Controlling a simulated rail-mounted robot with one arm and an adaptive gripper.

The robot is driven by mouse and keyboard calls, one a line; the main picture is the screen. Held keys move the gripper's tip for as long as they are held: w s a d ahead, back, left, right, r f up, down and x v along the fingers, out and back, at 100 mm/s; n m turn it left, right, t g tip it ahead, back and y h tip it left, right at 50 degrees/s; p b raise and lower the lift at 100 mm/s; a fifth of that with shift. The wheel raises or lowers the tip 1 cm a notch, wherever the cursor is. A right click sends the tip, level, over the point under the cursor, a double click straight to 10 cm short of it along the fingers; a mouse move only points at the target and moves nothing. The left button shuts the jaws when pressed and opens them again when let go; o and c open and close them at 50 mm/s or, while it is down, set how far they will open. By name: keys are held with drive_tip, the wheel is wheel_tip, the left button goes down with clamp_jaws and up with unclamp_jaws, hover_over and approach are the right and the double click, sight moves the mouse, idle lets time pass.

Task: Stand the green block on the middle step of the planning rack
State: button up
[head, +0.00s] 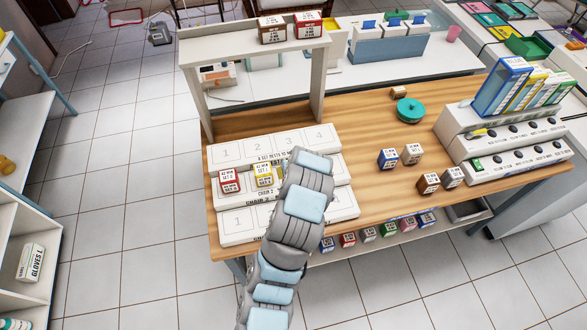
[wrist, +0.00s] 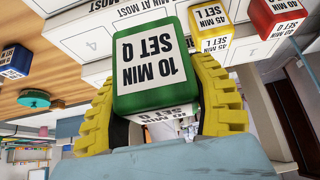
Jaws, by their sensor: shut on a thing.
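The green block (wrist: 152,70) is held between the two yellow fingers of my gripper (wrist: 165,105) in the wrist view; its printing appears upside down there. In the head view my arm hides the gripper and the green block. The planning rack (head: 236,151) is a white stepped stand on the left of the wooden table. A red block (head: 229,181) and a yellow block (head: 264,176) stand on its middle step, left of my arm. My arm covers part of the middle and lowest steps. The wrist view shows rack surface (wrist: 88,45) behind the green block; I cannot tell whether they touch.
A blue block (head: 388,158), a white-topped block (head: 411,153) and brown blocks (head: 428,182) sit on the table to the right. A teal round lid (head: 410,109) lies farther back. A white shelf frame (head: 316,85) rises behind the rack. Table between rack and blocks is clear.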

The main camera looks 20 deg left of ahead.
drive_tip(key=w+a+f, duration=0.1)
drive_tip(key=w+f, duration=0.1)
drive_tip(key=w+a+f, duration=0.1)
drive_tip(key=w+f, duration=0.1)
drive_tip(key=w, duration=0.1)
drive_tip(key=w+f+b, duration=0.1)
drive_tip(key=w+f, duration=0.1)
drive_tip(key=shift+w+a, duration=0.25)
drive_tip(key=shift+a, duration=0.15)
drive_tip(key=shift+w+x, duration=0.25)
drive_tip(key=shift+x, duration=0.9)
drive_tip(key=shift+f, duration=1.5)
drive_tip(key=shift+f, duration=0.1)
drive_tip(key=o, duration=1.2)
